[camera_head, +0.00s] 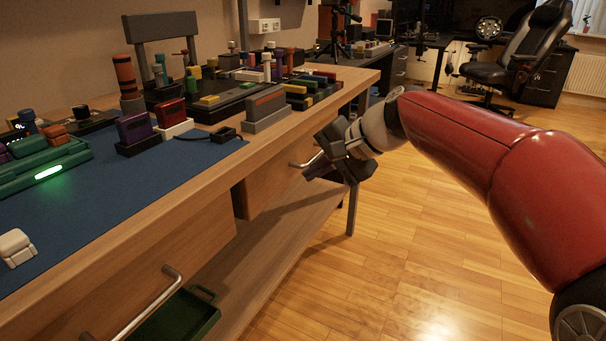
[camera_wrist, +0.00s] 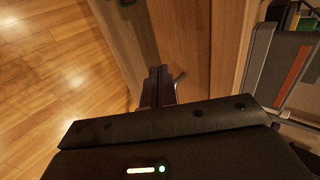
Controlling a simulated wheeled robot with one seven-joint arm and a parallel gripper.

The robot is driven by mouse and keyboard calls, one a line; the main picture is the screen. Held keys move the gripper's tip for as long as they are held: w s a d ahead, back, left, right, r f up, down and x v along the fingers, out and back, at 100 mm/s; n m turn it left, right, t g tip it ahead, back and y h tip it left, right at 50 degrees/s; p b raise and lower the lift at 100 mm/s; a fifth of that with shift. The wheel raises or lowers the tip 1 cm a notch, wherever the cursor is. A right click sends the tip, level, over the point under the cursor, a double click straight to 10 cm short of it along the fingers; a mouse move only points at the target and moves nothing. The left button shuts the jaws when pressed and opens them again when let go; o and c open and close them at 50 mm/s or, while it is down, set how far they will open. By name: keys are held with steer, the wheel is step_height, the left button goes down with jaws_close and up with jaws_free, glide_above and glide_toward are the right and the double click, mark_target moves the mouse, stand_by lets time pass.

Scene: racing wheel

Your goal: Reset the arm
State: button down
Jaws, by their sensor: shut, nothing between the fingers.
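My red arm comes in from the right in the head view. My gripper (camera_head: 320,168) hangs in front of the far drawer of the workbench (camera_head: 300,123), beside a metal drawer handle (camera_head: 305,160). In the wrist view the fingers (camera_wrist: 158,82) are together and hold nothing. The drawer handle (camera_wrist: 180,77) shows just to the right of the fingertips there. I cannot tell whether the fingers touch the handle.
A blue mat (camera_head: 130,182) with a green lit device (camera_head: 45,165) and several coloured blocks cover the benchtop. A near drawer handle (camera_head: 150,300) and a green tray (camera_head: 178,318) are at lower left. Wooden floor (camera_head: 420,240) lies open right of the bench.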

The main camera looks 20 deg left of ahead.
steer(key=v, duration=0.7)
steer(key=s+d+f+t+h+p, duration=0.1)
steer(key=s+d+f+h, duration=0.15)
steer(key=d, duration=0.35)
steer(key=s+d+f+t+h, duration=0.1)
steer(key=s+d, duration=0.2)
steer(key=d, duration=0.3)
steer(key=s+d+f+t+h+p, duration=0.1)
steer(key=s+d+t, duration=0.15)
steer(key=d, duration=0.35)
steer(key=s+d+f+h+p, duration=0.1)
steer(key=s+d+f+h, duration=0.4)
steer(key=s+d+f, duration=0.4)
steer(key=s+d, duration=0.3)
steer(key=d, duration=0.1)
steer(key=shift+d+f+n, duration=0.2)
steer(key=shift+d+n, duration=0.1)
steer(key=shift+n, duration=0.1)
steer(key=shift+t, duration=0.25)
